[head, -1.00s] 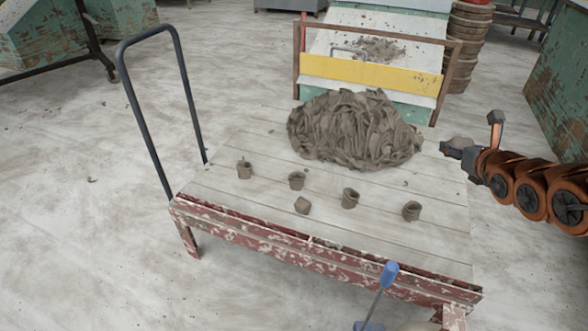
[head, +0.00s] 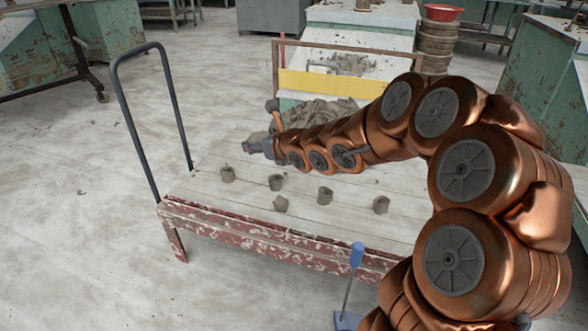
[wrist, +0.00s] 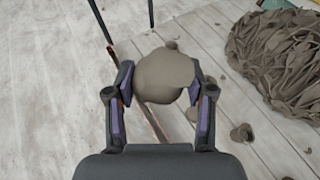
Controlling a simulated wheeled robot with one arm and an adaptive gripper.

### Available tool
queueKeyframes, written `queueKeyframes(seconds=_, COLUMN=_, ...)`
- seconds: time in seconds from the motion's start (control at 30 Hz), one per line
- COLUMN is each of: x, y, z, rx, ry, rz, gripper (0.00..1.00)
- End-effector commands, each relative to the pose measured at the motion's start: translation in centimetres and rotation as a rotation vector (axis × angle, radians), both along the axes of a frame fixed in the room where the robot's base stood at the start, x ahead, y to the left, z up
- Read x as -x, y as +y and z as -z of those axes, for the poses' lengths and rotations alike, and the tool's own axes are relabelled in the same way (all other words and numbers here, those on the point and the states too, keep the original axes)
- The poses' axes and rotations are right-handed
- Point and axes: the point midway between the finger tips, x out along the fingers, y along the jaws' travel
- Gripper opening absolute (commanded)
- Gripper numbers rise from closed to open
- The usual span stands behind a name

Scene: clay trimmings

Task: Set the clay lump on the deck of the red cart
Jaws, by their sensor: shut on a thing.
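The red cart (head: 262,233) has a pale plank deck, chipped red side rails and a dark push handle at its left end. My gripper (head: 253,147) reaches in from the right, raised over the deck. In the wrist view its two fingers (wrist: 163,92) are closed on the sides of a smooth, rounded grey-brown clay lump (wrist: 165,72). The lump appears above the deck near its edge; its clearance cannot be told. In the head view the lump is small beside the gripper's tip.
A large heap of clay trimmings (head: 318,112) sits on the deck, partly behind my arm; it shows in the wrist view (wrist: 280,55). Several small clay pots (head: 325,195) stand on the planks. A blue-handled tool (head: 356,258) rises at the front. Bare planks lie between the pots.

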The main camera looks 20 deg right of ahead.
Motion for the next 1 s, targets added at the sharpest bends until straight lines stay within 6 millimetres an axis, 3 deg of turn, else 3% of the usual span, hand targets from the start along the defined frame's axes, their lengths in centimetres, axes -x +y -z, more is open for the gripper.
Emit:
queueKeyframes(seconds=0.33, x=-2.3, y=-1.3, z=-1.0, rx=-0.003, ry=-0.006, rz=-0.039, gripper=0.13)
queueKeyframes(seconds=1.0, x=-3.6, y=-2.7, z=-1.0, rx=0.001, ry=-0.002, rz=-0.066, gripper=0.13)
